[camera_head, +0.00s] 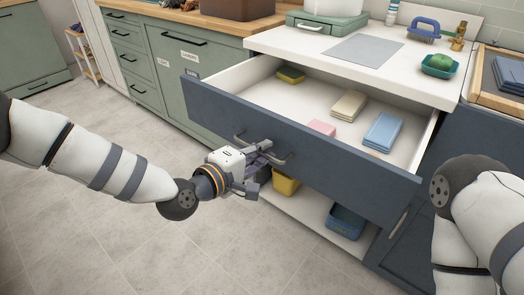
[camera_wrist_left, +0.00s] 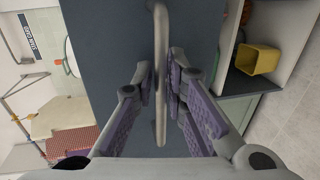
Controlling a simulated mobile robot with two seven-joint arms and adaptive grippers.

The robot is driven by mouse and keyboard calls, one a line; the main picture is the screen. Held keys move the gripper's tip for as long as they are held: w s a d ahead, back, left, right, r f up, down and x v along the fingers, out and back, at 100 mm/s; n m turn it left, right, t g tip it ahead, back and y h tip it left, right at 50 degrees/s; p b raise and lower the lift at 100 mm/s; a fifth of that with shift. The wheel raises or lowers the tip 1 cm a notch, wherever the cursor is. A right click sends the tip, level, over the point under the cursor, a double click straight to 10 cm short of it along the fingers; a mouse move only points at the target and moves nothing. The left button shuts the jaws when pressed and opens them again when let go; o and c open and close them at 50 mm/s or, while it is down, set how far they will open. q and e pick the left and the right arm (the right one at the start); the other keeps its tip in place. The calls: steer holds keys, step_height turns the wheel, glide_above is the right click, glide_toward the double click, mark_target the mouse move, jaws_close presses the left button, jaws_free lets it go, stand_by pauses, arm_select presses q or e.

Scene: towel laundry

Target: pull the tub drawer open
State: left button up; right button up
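The dark blue drawer (camera_head: 300,140) under the white counter is pulled well out, and its white inside shows. Folded cloths lie in it: yellow (camera_head: 291,74), cream (camera_head: 348,104), pink (camera_head: 321,128) and blue (camera_head: 383,131). The bar handle (camera_head: 283,158) is on the drawer front; it also shows in the left wrist view (camera_wrist_left: 160,60). My left gripper (camera_head: 262,152) is at the handle, with its fingers (camera_wrist_left: 161,85) closed in around the bar, one on each side. My right arm shows at the right edge; its gripper is out of view.
Below the drawer, an open shelf holds a yellow tub (camera_head: 285,183) and a blue tub (camera_head: 345,221). On the white counter (camera_head: 290,45) are a grey mat (camera_head: 363,50) and a teal tray (camera_head: 440,66). Green cabinets (camera_head: 178,62) stand left. The tiled floor (camera_head: 120,235) in front is clear.

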arm_select(q)
steer(key=shift+o, duration=0.6)
steer(key=v, duration=1.2)
